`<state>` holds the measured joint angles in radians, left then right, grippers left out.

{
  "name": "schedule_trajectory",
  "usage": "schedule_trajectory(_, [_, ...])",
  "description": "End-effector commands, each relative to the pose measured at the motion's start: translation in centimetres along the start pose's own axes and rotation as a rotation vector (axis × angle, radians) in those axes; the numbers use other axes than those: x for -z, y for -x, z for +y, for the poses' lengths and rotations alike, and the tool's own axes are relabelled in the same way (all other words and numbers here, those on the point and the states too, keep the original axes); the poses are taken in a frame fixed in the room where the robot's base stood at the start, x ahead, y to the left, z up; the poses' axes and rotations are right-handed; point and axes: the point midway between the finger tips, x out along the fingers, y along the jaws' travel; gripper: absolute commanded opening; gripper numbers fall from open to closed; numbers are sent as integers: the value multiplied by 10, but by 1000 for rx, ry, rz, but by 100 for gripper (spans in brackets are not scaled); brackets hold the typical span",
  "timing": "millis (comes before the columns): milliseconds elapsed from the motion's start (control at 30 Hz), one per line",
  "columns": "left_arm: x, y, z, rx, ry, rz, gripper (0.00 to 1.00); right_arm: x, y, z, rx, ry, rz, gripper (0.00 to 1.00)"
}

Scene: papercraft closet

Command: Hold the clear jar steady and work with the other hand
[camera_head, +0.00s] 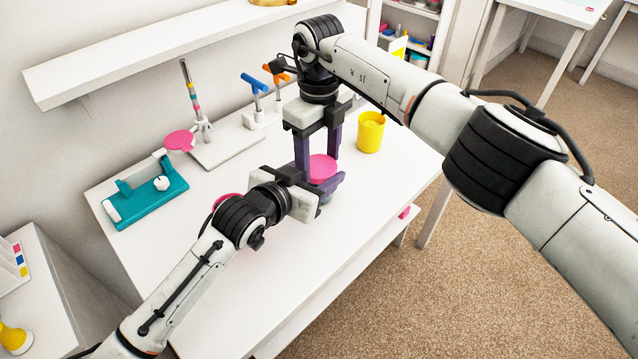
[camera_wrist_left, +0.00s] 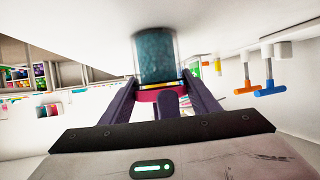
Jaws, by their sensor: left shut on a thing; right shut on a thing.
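The clear jar (camera_wrist_left: 155,55) holds something dark teal and appears upside down in the left wrist view. In the head view it is mostly hidden by my grippers, and its pink lid (camera_head: 322,167) is on top. My left gripper (camera_head: 328,186) reaches in from the left at table height and is shut around the jar, with a finger on each side. My right gripper (camera_head: 318,158) points down from above and is shut on the pink lid. One of its purple fingers (camera_wrist_left: 168,105) shows in front of the lid in the left wrist view.
The white table (camera_head: 215,245) carries a teal tool (camera_head: 145,195), a pink disc (camera_head: 180,140) by a beaded rod stand (camera_head: 205,130), blue (camera_head: 254,85) and orange-handled tools, and a yellow cup (camera_head: 370,132) right of my right gripper. A wall shelf (camera_head: 160,50) hangs above.

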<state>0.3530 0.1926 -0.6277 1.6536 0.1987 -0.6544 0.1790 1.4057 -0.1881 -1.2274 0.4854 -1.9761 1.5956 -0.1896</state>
Motion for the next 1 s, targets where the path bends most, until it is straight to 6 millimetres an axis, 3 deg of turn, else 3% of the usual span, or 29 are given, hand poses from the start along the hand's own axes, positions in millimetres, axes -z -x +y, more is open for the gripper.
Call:
schedule_trajectory(500, [0, 0, -3, 5, -4, -1, 0, 1, -1, 0, -1, 4, 6, 30])
schedule_trajectory(533, [0, 0, -3, 5, -4, -1, 0, 1, -1, 0, -1, 4, 6, 58])
schedule_trajectory(633, [0, 0, -2, 5, -4, -1, 0, 1, -1, 0, -1, 3, 5, 75])
schedule_trajectory(1000, [0, 0, -1, 1, -2, -1, 0, 0, 4, 0, 1, 2, 1, 76])
